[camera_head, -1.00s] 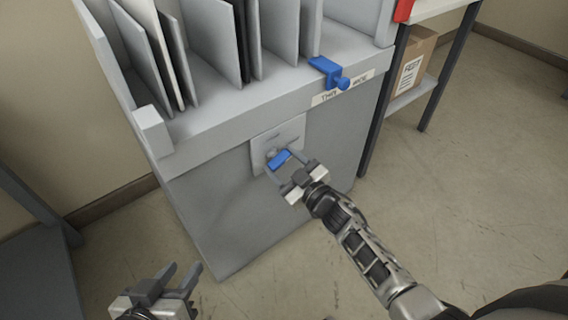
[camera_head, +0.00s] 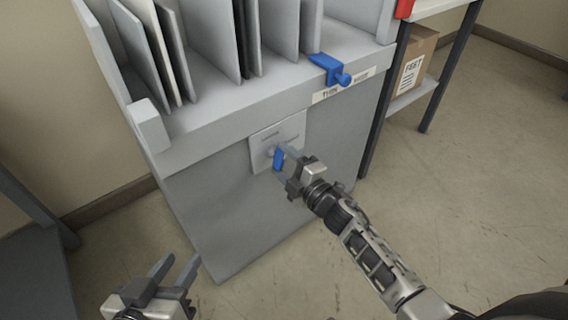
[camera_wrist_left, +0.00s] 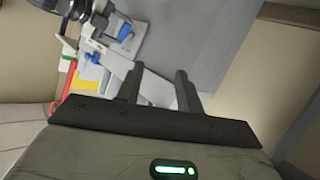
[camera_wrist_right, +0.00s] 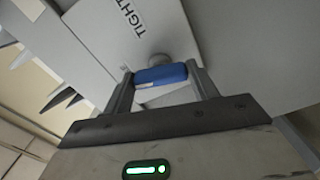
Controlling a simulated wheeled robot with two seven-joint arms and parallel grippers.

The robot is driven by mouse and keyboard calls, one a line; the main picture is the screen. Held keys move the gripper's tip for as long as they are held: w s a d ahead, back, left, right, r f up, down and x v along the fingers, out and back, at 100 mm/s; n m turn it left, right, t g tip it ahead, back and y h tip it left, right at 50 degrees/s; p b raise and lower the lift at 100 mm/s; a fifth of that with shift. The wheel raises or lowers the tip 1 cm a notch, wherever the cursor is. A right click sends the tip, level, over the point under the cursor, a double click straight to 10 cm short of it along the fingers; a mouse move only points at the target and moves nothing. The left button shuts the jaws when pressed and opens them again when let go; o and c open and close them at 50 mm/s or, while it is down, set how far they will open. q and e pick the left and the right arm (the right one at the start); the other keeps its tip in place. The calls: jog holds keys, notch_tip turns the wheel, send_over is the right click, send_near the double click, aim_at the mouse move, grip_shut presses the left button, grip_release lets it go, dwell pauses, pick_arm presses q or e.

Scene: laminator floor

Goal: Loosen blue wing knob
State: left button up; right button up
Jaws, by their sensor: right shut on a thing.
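The blue wing knob (camera_head: 278,159) is on a light square plate (camera_head: 290,128) on the front of the grey cabinet. Its wing stands nearly upright in the head view. My right gripper (camera_head: 284,160) is shut on the wing. In the right wrist view the blue wing (camera_wrist_right: 160,74) lies between the two fingers, in front of a round grey hub (camera_wrist_right: 158,59). The word TIGHT (camera_wrist_right: 129,15) is printed on the plate. My left gripper (camera_head: 176,268) is open and empty, low and to the left, clear of the cabinet.
Upright panels (camera_head: 215,40) stand in the slots on top of the cabinet (camera_head: 210,215). A blue clamp (camera_head: 327,70) with a round knob sits on the rail above a label strip (camera_head: 343,87). A shelf with a cardboard box (camera_head: 412,72) stands at the right. The floor in front is clear.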

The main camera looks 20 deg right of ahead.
pick_arm(q)
jog(key=shift+s+r+b, duration=0.1)
jog(key=shift+r+b, duration=0.05)
jog(key=shift+b, duration=0.25)
pick_arm(e)
jog(key=shift+n, duration=1.5)
pick_arm(q)
jog(key=shift+r+t, duration=0.1)
jog(key=shift+t, duration=0.2)
pick_arm(e)
jog(key=shift+o, duration=0.2)
jog(key=o, duration=1)
jog(key=shift+c, duration=0.2)
pick_arm(q)
jog(key=shift+r, duration=0.1)
jog(key=shift+a+f+g+y+p, duration=0.3)
jog(key=shift+f+g+p, duration=0.2)
jog(key=shift+f+p, duration=0.55)
pick_arm(e)
jog(key=v, duration=1.6)
pick_arm(q)
jog(key=shift+r, duration=0.2)
